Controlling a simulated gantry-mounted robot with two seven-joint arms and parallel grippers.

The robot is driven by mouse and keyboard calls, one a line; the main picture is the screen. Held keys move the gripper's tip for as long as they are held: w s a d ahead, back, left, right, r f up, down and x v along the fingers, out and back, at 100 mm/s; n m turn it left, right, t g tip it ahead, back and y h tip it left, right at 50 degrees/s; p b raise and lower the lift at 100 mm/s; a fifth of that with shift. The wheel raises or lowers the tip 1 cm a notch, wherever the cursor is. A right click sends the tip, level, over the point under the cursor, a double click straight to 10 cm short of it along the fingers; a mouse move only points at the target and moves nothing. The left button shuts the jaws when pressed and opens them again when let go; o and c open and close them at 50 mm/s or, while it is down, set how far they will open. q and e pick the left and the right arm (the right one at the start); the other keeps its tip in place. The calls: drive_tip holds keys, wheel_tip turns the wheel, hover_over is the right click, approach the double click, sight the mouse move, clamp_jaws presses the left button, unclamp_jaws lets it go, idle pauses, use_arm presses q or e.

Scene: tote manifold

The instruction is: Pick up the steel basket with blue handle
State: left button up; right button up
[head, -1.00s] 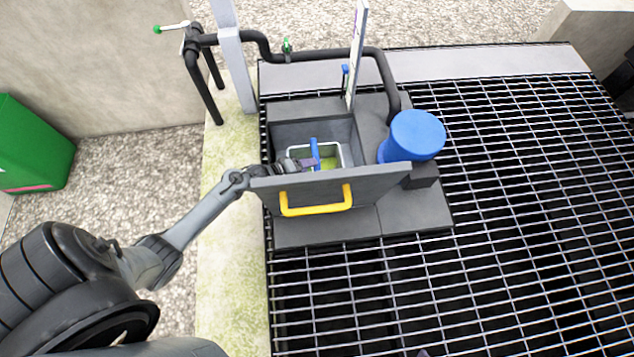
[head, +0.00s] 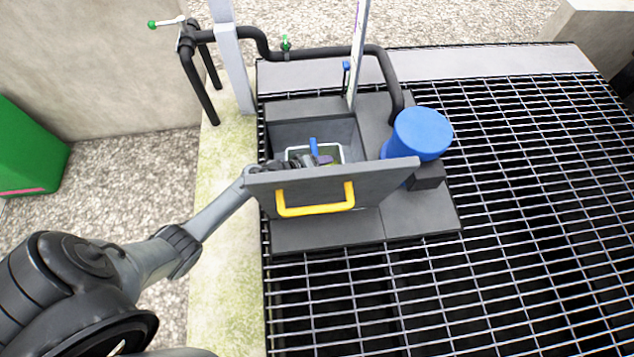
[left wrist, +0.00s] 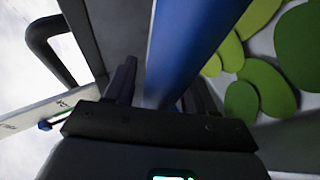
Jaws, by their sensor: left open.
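The steel basket (head: 294,151) sits inside the open pit, with its pale rim showing and its lower part hidden behind the raised lid. Its blue handle (head: 313,149) stands up in the middle. My left gripper (head: 325,160) reaches over the lid and is at the handle, partly hidden by the lid. In the left wrist view, the blue handle (left wrist: 188,45) runs between the two open fingers of my left gripper (left wrist: 165,90). Green round leaf-like pieces (left wrist: 245,75) lie beyond it. I cannot tell whether the fingers touch the handle. My right gripper is not in view.
The grey lid (head: 375,185) with a yellow handle (head: 315,208) stands open in front of the pit. A blue cylinder (head: 422,133) is at its right. A black pipe (head: 330,52) and a post (head: 357,60) are behind. Grating (head: 540,200) lies to the right.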

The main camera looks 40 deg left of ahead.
use_arm(q)
clamp_jaws()
drive_tip(key=shift+r, duration=0.1)
idle(0.4)
